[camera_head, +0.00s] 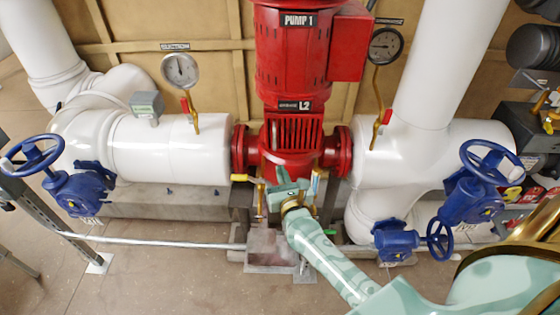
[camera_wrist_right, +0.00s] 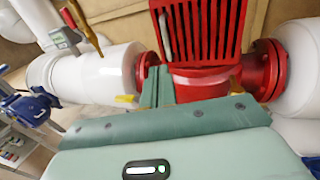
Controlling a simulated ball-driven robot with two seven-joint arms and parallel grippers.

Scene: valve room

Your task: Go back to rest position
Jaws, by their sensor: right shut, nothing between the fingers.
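My right gripper (camera_head: 284,180), pale green, is in front of the lower part of the red pump (camera_head: 295,55) in the head view. It is shut and empty. In the right wrist view its fingers (camera_wrist_right: 157,88) are together, in front of the red pump body (camera_wrist_right: 200,80). I cannot tell whether they touch the pump. My right arm reaches up to it from the lower right. My left gripper is not in view.
White pipes (camera_head: 170,150) flank the pump. Blue valve wheels stand at the left (camera_head: 32,155) and right (camera_head: 488,162). Two gauges (camera_head: 180,70) (camera_head: 385,45) rise from the pipes. A metal rail (camera_head: 150,241) runs low across the front. Open floor (camera_head: 180,280) lies before it.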

